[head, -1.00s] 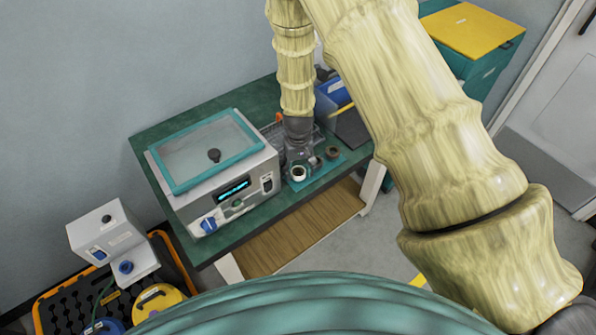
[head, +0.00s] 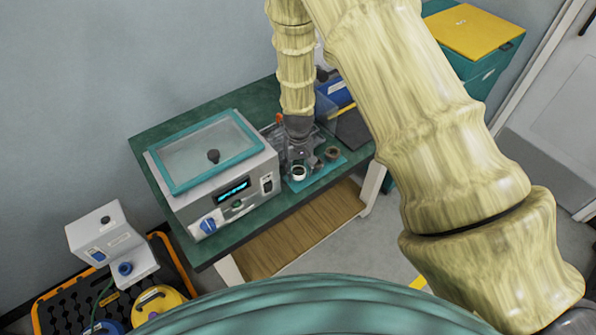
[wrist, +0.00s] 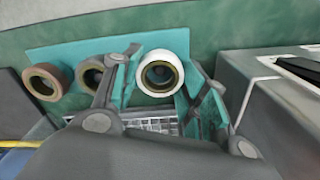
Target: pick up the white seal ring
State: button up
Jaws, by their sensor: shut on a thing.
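The white seal ring (wrist: 160,55) is in the wrist view between the two teal-padded fingers of my gripper (wrist: 164,78). The gripper is shut on it. The ring's opening shows a tan inner band and faces the wrist camera. In the head view the white ring (head: 299,178) shows at the front of my gripper (head: 300,160), over or on the teal mat (head: 325,172). I cannot tell whether it is clear of the mat.
A brown ring (wrist: 44,80) and a darker ring (wrist: 89,76) lie left of my gripper in the wrist view. A grey machine with a teal-framed lid (head: 245,158) stands close by on the green table (head: 160,135). A blue bin (head: 326,95) is behind.

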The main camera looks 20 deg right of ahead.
jog(key=shift+r+b, duration=0.45)
jog(key=shift+r, duration=0.2)
jog(key=shift+s+d+r+b, duration=0.1)
jog(key=shift+s+r+b, duration=0.3)
jog(key=shift+r+b, duration=0.2)
jog(key=s+d+r+b, duration=0.1)
jog(key=s+d+b, duration=0.2)
jog(key=s, duration=1.2)
jog(key=shift+r+b, duration=0.35)
jog(key=shift+b, duration=0.65)
jog(key=shift+w, duration=0.1)
